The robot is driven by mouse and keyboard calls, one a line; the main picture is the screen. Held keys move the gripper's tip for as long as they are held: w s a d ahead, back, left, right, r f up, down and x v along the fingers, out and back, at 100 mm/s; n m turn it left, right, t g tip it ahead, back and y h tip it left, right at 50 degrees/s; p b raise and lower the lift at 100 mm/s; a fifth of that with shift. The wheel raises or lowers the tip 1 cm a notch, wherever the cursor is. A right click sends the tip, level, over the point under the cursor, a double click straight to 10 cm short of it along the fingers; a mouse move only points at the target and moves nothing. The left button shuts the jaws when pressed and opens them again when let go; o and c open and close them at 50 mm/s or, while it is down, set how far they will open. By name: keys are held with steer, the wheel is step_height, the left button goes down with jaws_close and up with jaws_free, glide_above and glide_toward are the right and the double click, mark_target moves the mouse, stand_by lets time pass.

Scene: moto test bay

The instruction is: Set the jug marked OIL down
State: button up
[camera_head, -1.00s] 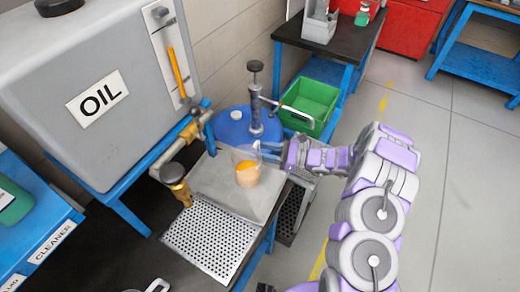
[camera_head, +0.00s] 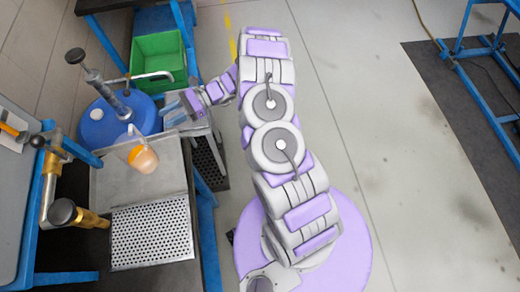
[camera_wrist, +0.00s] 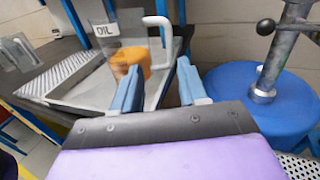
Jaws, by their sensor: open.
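The clear jug marked OIL (camera_wrist: 130,55) stands upright on a metal tray (camera_wrist: 88,92), with orange oil in its lower part and a white handle facing my gripper. The jug also shows in the head view (camera_head: 142,158), on the flat part of the tray (camera_head: 112,188). My gripper (camera_wrist: 166,86) is open and empty, with its two blue fingers apart. In the head view my gripper (camera_head: 172,108) is beyond and to the right of the jug, apart from it.
A blue drum (camera_head: 98,130) with a hand pump stands behind the tray. A green bin (camera_head: 158,58) is farther back. A perforated drain plate (camera_head: 150,236) lies in front of the jug, beside a brass valve (camera_head: 75,213).

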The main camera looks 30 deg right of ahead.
steer(key=s+a+r+n+g+h, duration=0.3)
steer(key=s+r+n+g+h, duration=0.35)
steer(key=s+r+n, duration=0.8)
steer(key=s+d+r+n+t+h, duration=0.1)
steer(key=s+d+r+t+h, duration=0.1)
steer(key=s+d+h, duration=0.3)
steer(key=s+d+r+n+t+h, duration=0.2)
steer(key=s+d+h, duration=0.4)
steer(key=s+d, duration=0.6)
steer(key=shift+s+r+t, duration=0.55)
steer(key=shift+s+r, duration=0.35)
steer(key=shift+s, duration=1.75)
steer(key=shift+d, duration=0.1)
